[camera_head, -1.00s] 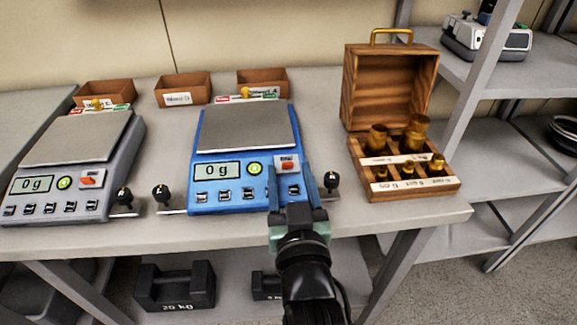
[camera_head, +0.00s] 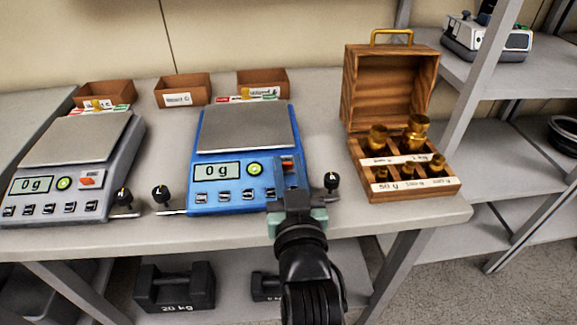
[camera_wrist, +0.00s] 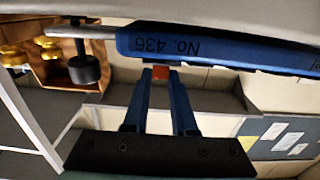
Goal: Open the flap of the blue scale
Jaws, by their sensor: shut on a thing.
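The blue scale (camera_head: 231,172) stands at the middle of the table with a grey pan and a display reading 0 g. Its small flap (camera_head: 287,163), with red-orange and white parts, is at the right of its front panel, largely hidden by my gripper. My gripper (camera_head: 288,186) is at the scale's front right corner. In the wrist view, the scale's blue edge (camera_wrist: 205,46) reads "No. 436" upside down. My gripper's blue fingers (camera_wrist: 161,76) are close together there, with the red-orange part of the flap between their tips. How far the flap is open cannot be told.
A grey scale (camera_head: 77,150) stands to the left. Black knobs on metal rods flank the blue scale, the right one (camera_head: 331,181) close to my gripper. A wooden box of brass weights (camera_head: 391,88) is open at the right. Small brown bins line the back.

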